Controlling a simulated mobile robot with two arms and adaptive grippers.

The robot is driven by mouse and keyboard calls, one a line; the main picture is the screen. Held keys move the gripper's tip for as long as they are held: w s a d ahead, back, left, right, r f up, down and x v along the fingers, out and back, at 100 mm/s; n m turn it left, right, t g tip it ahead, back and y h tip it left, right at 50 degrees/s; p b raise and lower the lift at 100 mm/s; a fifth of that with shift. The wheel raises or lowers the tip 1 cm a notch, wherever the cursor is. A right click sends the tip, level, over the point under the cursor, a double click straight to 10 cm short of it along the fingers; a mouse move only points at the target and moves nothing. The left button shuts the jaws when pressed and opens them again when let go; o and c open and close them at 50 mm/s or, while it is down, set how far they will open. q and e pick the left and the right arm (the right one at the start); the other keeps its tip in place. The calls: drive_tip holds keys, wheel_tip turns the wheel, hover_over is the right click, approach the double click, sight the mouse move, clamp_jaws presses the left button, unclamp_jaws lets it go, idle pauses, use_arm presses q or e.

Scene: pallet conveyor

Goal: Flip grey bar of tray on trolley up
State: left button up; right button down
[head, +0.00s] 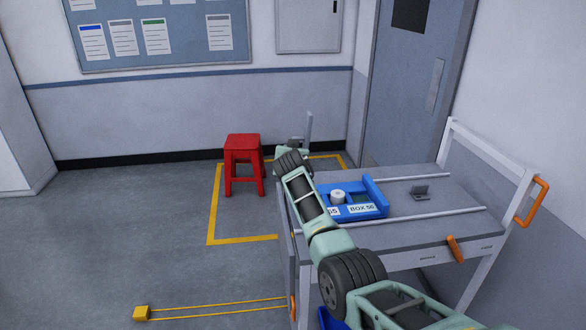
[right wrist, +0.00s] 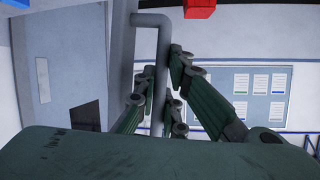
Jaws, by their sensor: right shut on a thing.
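The trolley (head: 440,228) stands at the right of the head view, with a blue tray (head: 376,192) labelled BOX 56 on its grey top. My right arm reaches across the tray's left side. My right gripper (head: 291,157) is at the trolley's far left edge, mostly hidden behind its own arm. A thin grey upright piece (head: 309,127) rises beside it. In the right wrist view my right gripper (right wrist: 160,78) has its fingers shut around a grey bent bar (right wrist: 161,60). The bar's far end turns sideways. My left gripper is not in view.
An orange handle (head: 538,201) is at the right. A red stool (head: 244,150) stands behind, near the wall. The floor at left is mostly clear.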

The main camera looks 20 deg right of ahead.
drive_tip(key=shift+w+a+f+n+h+b, duration=0.2)
drive_tip(key=shift+a+n+h+b, duration=0.3)
drive_tip(key=shift+b, duration=0.6)
drive_tip(key=shift+w+a+f+n+h+b, duration=0.15)
drive_tip(key=shift+a+f+n+b, duration=0.15)
drive_tip(key=shift+a+b, duration=0.65)
drive_tip(key=shift+w+a+f+n+h+b, duration=0.15)
drive_tip(key=shift+a+f+n+h+b, duration=0.2)
drive_tip(key=shift+b, duration=0.9)
drive_tip(key=shift+a+r, duration=0.1)
drive_tip(key=c, duration=2.1)
unclamp_jaws()
drive_tip(key=v, duration=1.2)
